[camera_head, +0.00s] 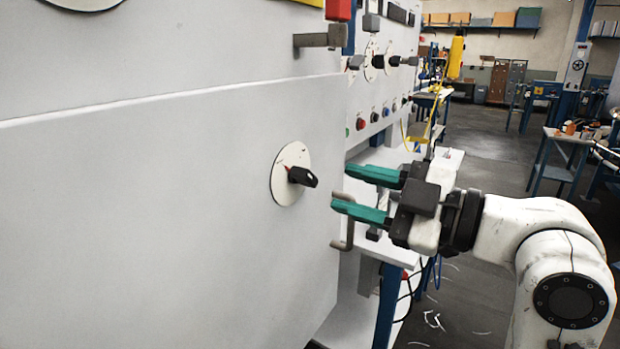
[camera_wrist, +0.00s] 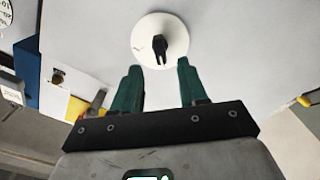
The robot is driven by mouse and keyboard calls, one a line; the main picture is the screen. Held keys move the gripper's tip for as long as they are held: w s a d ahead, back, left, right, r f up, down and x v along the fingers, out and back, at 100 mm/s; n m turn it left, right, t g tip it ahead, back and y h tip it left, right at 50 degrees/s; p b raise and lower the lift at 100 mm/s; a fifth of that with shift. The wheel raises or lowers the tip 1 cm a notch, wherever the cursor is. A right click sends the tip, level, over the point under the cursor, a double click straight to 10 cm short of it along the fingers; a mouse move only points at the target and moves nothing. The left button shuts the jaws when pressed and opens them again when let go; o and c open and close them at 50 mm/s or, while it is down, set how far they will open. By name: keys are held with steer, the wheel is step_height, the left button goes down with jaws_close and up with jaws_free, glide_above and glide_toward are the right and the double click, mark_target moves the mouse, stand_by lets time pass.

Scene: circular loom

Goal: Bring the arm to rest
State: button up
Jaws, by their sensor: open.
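My gripper (camera_head: 352,190) has two green fingers and is open and empty. In the head view it points left toward a white panel (camera_head: 150,210). A black rotary knob (camera_head: 303,177) on a round white dial (camera_head: 287,168) is on that panel, left of the fingertips and apart from them. In the wrist view the open fingers (camera_wrist: 157,75) point toward the knob (camera_wrist: 160,48), which stands beyond and between the tips. My arm reaches in from the lower right.
A grey handle (camera_head: 347,222) is at the panel's right edge, close to the lower finger. Another panel with several coloured buttons (camera_head: 374,117) stands behind. A blue table leg (camera_head: 386,305) is below my gripper. Open floor (camera_head: 480,160) lies to the right.

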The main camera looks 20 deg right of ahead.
steer(key=s+d+f+m+g+h+p, duration=0.15)
steer(key=f+m, duration=0.25)
steer(key=f, duration=0.4)
steer(key=s+f+m+g+h+p, duration=0.2)
steer(key=f+m+h, duration=0.1)
steer(key=f, duration=0.6)
steer(key=s+f+m+g+h+p, duration=0.2)
steer(key=f+m, duration=0.2)
steer(key=f, duration=0.4)
steer(key=s+d+f+m+g+h+p, duration=0.2)
steer(key=s+f+g, duration=0.2)
steer(key=s, duration=0.6)
steer(key=s+d+f+m+g+h+p, duration=0.2)
steer(key=s+f+m+g, duration=0.1)
steer(key=s+f, duration=0.6)
steer(key=shift+s+d+f+g, duration=0.25)
steer(key=shift+s+g, duration=0.1)
steer(key=shift+s, duration=0.55)
